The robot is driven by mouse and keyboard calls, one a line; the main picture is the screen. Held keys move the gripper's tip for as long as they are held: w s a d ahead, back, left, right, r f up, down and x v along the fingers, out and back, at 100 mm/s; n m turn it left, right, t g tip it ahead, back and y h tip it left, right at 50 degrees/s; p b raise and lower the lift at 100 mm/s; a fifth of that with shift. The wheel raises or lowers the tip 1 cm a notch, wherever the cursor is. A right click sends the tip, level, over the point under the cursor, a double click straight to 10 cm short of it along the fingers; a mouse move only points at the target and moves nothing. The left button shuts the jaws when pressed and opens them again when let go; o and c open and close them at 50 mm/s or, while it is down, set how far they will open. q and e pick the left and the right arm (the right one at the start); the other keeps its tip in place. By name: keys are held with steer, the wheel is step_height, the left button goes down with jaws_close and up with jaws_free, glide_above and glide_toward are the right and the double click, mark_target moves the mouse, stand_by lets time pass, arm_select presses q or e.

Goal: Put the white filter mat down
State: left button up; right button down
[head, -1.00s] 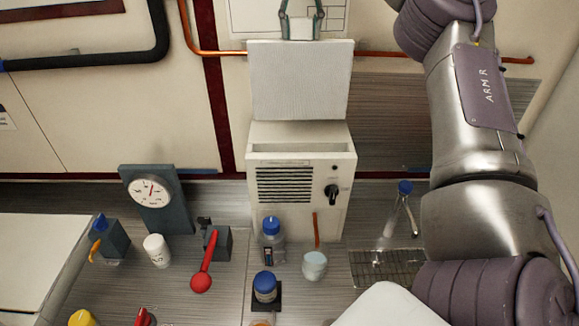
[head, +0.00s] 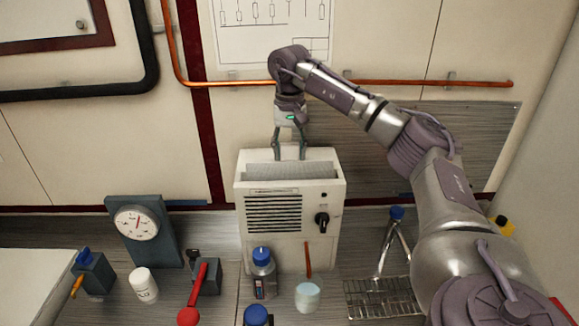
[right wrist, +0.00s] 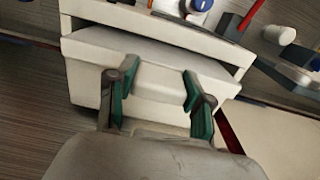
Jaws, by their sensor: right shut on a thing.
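The white filter mat (head: 292,172) sits upright in the top slot of the white box unit (head: 290,223) in the head view; only its upper strip shows and the rest is hidden inside. The unit has a vent grille and a black knob on its front. My right gripper (head: 289,157) reaches down from above at the back of the slot, shut on the mat. In the right wrist view its green-padded fingers (right wrist: 158,76) are at the unit's top, by the pale strip of the mat. My left gripper is not in view.
A bottle (head: 263,272) and a cup (head: 307,294) stand before the unit. A gauge (head: 137,223), a white container (head: 144,286) and a red-handled device (head: 197,288) are at left. A rack (head: 382,299) is at right. A copper pipe (head: 430,83) crosses the wall behind.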

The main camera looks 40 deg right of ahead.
mark_target(289, 160)
steer(key=shift+f, duration=0.7)
step_height(289, 160, down, 3)
steer(key=shift+f+p, duration=0.1)
steer(key=shift+p, duration=0.7)
steer(key=shift+f, duration=0.25)
steer(key=shift+c, duration=2.3)
jaws_free()
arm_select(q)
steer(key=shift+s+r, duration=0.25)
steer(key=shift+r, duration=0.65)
